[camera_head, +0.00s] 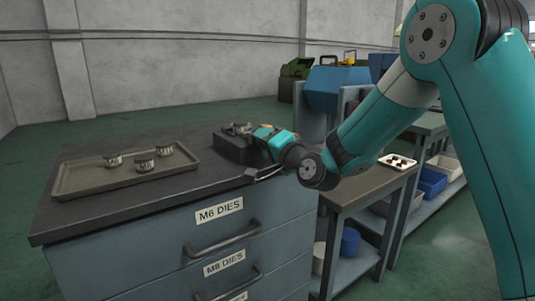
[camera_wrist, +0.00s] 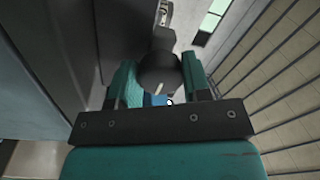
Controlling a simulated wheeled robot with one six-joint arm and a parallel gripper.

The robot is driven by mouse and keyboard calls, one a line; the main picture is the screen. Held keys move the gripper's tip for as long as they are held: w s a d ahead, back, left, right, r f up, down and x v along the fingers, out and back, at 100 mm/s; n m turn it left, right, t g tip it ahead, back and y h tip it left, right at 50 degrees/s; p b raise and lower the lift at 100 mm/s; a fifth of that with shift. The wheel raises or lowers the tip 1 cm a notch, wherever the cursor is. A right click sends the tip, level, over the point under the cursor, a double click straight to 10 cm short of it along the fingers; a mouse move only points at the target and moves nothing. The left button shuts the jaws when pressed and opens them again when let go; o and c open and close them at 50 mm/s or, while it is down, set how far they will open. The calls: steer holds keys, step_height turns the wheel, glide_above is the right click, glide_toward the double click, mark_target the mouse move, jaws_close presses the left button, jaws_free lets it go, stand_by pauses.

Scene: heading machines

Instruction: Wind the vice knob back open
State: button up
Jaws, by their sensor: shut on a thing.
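The dark vice (camera_head: 234,150) stands on the right end of the dark cabinet top, with a small metal piece on its top. My gripper (camera_head: 272,140) reaches it from the right, at the vice's right side. In the wrist view a dark round knob (camera_wrist: 158,74) with a pale mark on its face sits between the two teal fingers of my gripper (camera_wrist: 160,82). The gripper is shut on the knob. In the head view the knob is hidden by the gripper. How far apart the vice jaws are cannot be told.
A tray (camera_head: 75,185) with three small labelled dies lies on the left of the cabinet top. Drawers below (camera_head: 222,237) carry M6 DIES and M8 DIES labels. A lower bench (camera_head: 350,190) with a small tray (camera_head: 398,162) and a blue machine (camera_head: 335,88) stand to the right.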

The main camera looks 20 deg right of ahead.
steer(key=shift+a+f+n+b, duration=0.1)
steer(key=shift+a+n+b, duration=0.05)
steer(key=shift+n+b, duration=0.5)
steer(key=shift+n, duration=0.25)
steer(key=o, duration=0.9)
steer(key=shift+s+d, duration=0.2)
steer(key=shift+s, duration=0.05)
steer(key=shift+b+v, duration=3.9)
steer(key=shift+v, duration=4.55)
